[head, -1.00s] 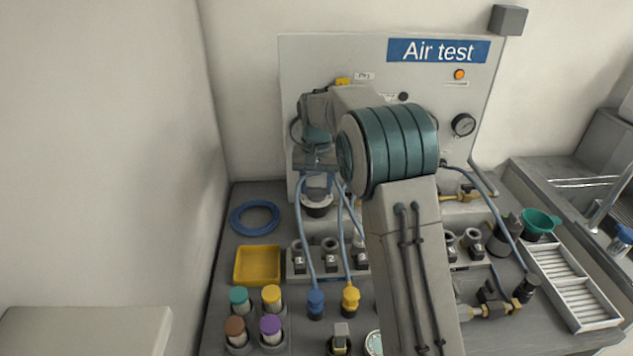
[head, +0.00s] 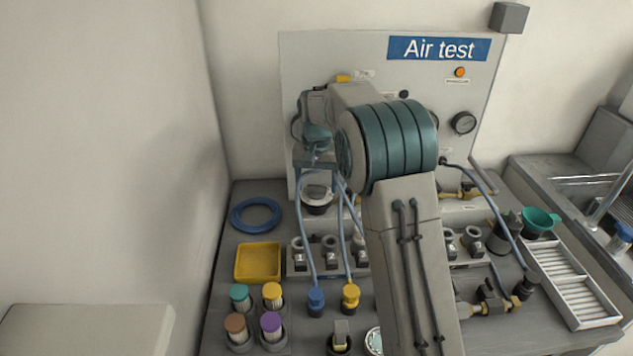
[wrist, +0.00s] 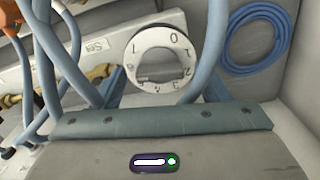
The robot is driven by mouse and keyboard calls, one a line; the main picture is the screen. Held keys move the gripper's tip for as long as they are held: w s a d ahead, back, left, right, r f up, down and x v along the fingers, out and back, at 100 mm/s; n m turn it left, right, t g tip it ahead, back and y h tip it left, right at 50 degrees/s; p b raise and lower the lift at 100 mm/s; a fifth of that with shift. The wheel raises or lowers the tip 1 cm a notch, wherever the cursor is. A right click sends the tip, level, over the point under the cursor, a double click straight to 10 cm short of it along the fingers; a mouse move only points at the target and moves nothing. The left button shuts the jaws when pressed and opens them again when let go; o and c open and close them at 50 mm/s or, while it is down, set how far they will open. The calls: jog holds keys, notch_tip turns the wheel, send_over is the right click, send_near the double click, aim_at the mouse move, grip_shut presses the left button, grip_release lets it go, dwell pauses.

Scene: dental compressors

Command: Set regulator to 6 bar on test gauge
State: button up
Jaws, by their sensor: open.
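The regulator (head: 317,207) is a dark knob with a white numbered ring, low on the panel's left side. In the wrist view its white ring (wrist: 134,60) faces me, with numbers around a central grip bar. My gripper (head: 316,168) is just above the regulator in the head view. In the wrist view my gripper (wrist: 161,88) is open, its blue fingers short of the ring and on either side below it; no contact shows. A round gauge (head: 463,123) is on the panel's right; its reading is too small to tell. Another gauge is mostly hidden by my arm.
Blue hoses (head: 306,235) hang down close to my gripper and also cross the wrist view (wrist: 72,55). A blue hose coil (head: 235,218), yellow tray (head: 237,263) and several colored-capped cylinders (head: 271,326) stand on the left bench. A white slatted tray (head: 572,285) is at right.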

aim_at(316, 186)
jog(key=shift+r, duration=0.1)
notch_tip(316, 186, up, 14)
jog(key=shift+f+p, duration=0.2)
jog(key=shift+p, duration=0.2)
jog(key=s+d+r+t, duration=0.1)
jog(key=s+d, duration=0.2)
jog(key=s, duration=0.5)
jog(key=s+d+t, duration=0.1)
jog(key=s+d, duration=0.3)
jog(key=s, duration=0.4)
jog(key=s+d+f+n, duration=0.1)
jog(key=s+f, duration=0.3)
jog(key=s, duration=0.5)
jog(key=s+d+f, duration=0.2)
jog(key=s+f, duration=0.3)
jog(key=s, duration=0.4)
jog(key=shift+n+t, duration=0.4)
